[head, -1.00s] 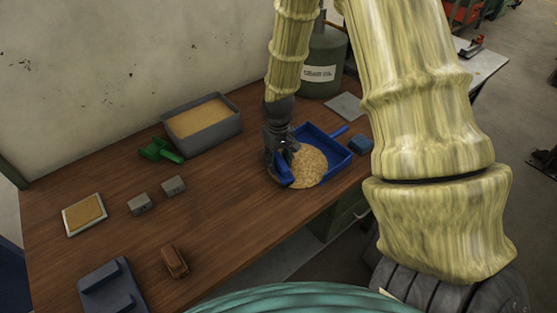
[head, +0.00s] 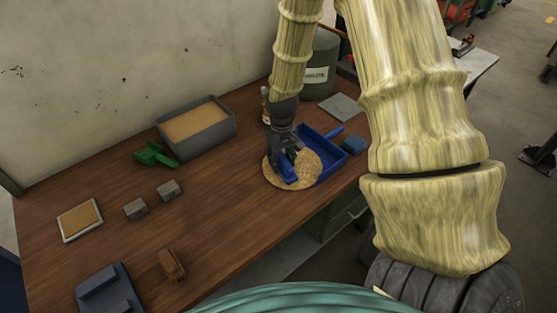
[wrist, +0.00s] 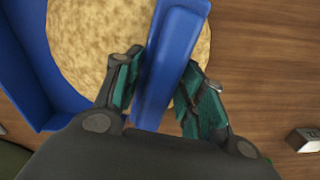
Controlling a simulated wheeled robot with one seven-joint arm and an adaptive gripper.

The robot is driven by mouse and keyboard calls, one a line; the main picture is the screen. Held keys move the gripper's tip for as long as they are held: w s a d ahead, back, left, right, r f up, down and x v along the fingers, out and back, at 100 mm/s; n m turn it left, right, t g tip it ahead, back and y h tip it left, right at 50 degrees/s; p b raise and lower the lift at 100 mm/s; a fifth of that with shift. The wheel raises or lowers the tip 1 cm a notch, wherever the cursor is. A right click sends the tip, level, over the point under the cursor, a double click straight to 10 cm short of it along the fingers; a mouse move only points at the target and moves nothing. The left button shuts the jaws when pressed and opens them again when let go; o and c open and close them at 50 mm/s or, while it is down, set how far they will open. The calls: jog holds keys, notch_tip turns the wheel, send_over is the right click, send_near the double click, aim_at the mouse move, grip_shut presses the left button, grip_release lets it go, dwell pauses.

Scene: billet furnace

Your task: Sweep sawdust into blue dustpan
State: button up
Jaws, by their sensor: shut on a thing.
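A round, flat heap of tan sawdust (head: 308,168) lies on the wooden bench, at the open side of the blue dustpan (head: 333,163). In the wrist view the sawdust (wrist: 88,40) shows on both sides of the blue sweeping tool (wrist: 168,55), and the dustpan (wrist: 30,65) is at the left. My gripper (head: 286,157) points down over the heap, shut on the blue tool, which also shows in the head view (head: 288,172). Whether the tool's lower edge touches the bench is hidden.
A grey bin (head: 197,135) of tan material and a green scoop (head: 155,154) stand toward the wall. Small grey blocks (head: 168,190), a brown brush-like block (head: 172,265) and a framed tan pad (head: 80,221) lie left. A blue block (head: 354,145) is right of the dustpan.

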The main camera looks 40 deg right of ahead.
dwell(0.4)
jog(key=shift+w+a+r+p, duration=0.1)
jog(key=shift+a+r+p, duration=0.25)
jog(key=shift+r+p, duration=0.55)
jog(key=shift+a+r+p, duration=0.3)
jog(key=shift+r+p, duration=0.4)
jog(key=shift+r, duration=0.45)
jog(key=shift+w+a+r+p, duration=0.1)
jog(key=shift+a+r+p, duration=0.25)
jog(key=shift+r+p, duration=0.55)
jog(key=shift+f, duration=0.1)
jog(key=shift+n, duration=0.7)
jog(key=shift+s+a+f+b, duration=0.15)
jog(key=shift+f+b, duration=0.35)
jog(key=shift+f, duration=0.35)
jog(key=shift+s+a+f+b, duration=0.1)
jog(key=shift+a+f+b, duration=0.1)
jog(key=shift+f+b, duration=0.45)
jog(key=shift+s+a+f+b, duration=0.15)
jog(key=shift+f+b, duration=0.15)
jog(key=shift+f, duration=0.75)
jog(key=shift+f, duration=0.4)
jog(key=shift+d, duration=0.1)
